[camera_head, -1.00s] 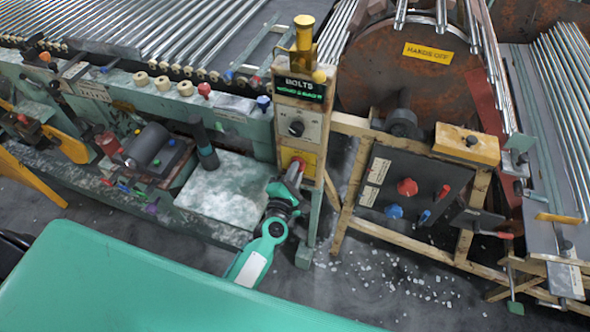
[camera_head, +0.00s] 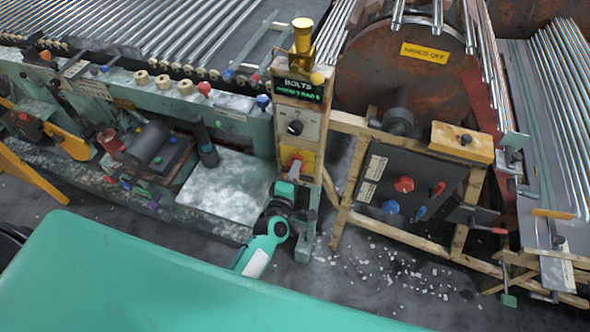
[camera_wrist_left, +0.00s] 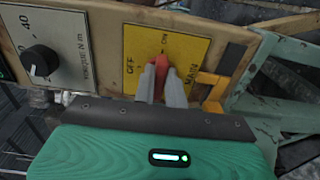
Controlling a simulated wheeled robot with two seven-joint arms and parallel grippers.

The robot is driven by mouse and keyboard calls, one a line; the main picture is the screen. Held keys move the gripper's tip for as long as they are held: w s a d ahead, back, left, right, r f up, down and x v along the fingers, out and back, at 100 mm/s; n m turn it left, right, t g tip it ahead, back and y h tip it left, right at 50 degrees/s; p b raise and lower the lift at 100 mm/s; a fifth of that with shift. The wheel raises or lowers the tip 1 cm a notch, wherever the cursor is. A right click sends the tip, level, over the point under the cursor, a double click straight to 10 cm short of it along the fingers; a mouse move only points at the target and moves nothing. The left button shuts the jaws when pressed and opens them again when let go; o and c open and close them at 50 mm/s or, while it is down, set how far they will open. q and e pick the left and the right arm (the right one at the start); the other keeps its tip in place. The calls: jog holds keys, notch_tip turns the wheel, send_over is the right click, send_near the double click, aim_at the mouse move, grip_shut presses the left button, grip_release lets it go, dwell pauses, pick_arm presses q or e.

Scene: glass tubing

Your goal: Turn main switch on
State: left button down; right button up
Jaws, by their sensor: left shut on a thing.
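The main switch is a red handle (camera_wrist_left: 161,66) on a yellow plate (camera_wrist_left: 197,48) marked OFF, ON and MAIN. In the left wrist view the handle sits between OFF and MAIN, its end toward ON. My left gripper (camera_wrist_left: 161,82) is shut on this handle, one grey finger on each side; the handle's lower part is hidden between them. In the head view the red handle (camera_head: 296,162) shows at the tip of my left gripper (camera_head: 292,173), in front of the yellow plate (camera_head: 306,158). My right gripper is not in view.
Above the switch are a black torque knob (camera_head: 295,127) and a BOLTS display (camera_head: 299,89). A dark panel (camera_head: 382,166) with red and blue controls stands to the right. Orange brackets (camera_wrist_left: 213,90) lie close right of the fingers. White bits litter the floor.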

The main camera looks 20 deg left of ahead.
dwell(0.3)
pick_arm(q)
jog(key=c, duration=1.4)
grip_release()
jog(key=shift+c, duration=0.2)
jog(key=shift+s, duration=0.1)
jog(key=s+b, duration=0.2)
jog(key=s, duration=1.1)
jog(key=shift+s+a+b, duration=0.2)
jog(key=shift+s+b, duration=0.15)
